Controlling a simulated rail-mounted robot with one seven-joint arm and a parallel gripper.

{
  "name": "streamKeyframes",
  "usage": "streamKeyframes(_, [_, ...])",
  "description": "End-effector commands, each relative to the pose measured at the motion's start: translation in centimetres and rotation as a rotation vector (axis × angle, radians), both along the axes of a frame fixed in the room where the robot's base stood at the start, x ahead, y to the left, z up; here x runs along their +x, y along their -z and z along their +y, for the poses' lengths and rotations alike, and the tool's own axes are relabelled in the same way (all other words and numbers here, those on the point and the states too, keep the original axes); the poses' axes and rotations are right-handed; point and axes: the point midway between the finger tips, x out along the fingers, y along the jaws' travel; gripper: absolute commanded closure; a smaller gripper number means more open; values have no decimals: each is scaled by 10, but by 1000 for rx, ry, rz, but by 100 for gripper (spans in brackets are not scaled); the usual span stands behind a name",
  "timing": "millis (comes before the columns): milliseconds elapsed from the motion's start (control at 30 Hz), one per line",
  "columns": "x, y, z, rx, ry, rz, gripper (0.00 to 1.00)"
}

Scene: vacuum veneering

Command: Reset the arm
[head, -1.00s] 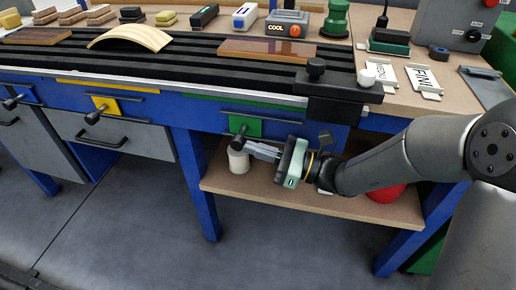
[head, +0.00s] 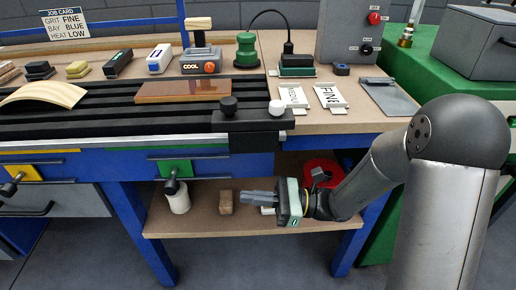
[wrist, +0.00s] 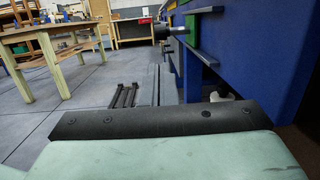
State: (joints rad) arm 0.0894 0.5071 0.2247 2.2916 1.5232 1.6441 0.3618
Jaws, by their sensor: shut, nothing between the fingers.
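My gripper (head: 246,197) is in front of the lower shelf of the blue bench in the head view, pointing left. Its grey fingers are shut with nothing between them. In the wrist view the gripper's pale green body fills the bottom, with the dark fingers (wrist: 125,96) together beyond it. The green latch plate with its dark knob (head: 172,187) is left of the fingertips, apart from them. It also shows in the wrist view (wrist: 176,32).
The lower shelf (head: 200,222) holds a white cylinder (head: 178,200), a brown block (head: 226,203) and a red round thing (head: 322,170). The bench top carries a brown panel (head: 183,91), a curved pale piece (head: 45,95) and labelled cards (head: 329,96). Floor in front is clear.

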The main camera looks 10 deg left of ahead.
Motion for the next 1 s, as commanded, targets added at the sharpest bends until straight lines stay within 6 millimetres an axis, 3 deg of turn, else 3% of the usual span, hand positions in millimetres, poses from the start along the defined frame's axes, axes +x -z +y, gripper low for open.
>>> streamKeyframes(167, [-6,-10,-1,-26,-21,-27,100])
streamKeyframes(267, [-29,-35,-5,-118,-94,-121,100])
streamKeyframes(367, [-64,-68,-20,-281,-219,-294,100])
streamKeyframes(500, [-108,-109,-66,-555,-431,-613,100])
streamKeyframes(600, [-124,-138,-109,-740,-582,-849,100])
streamKeyframes(800, [-126,-198,-189,-1029,-847,-1254,100])
streamKeyframes(1000, [-119,-228,-225,-1158,-987,-1445,100])
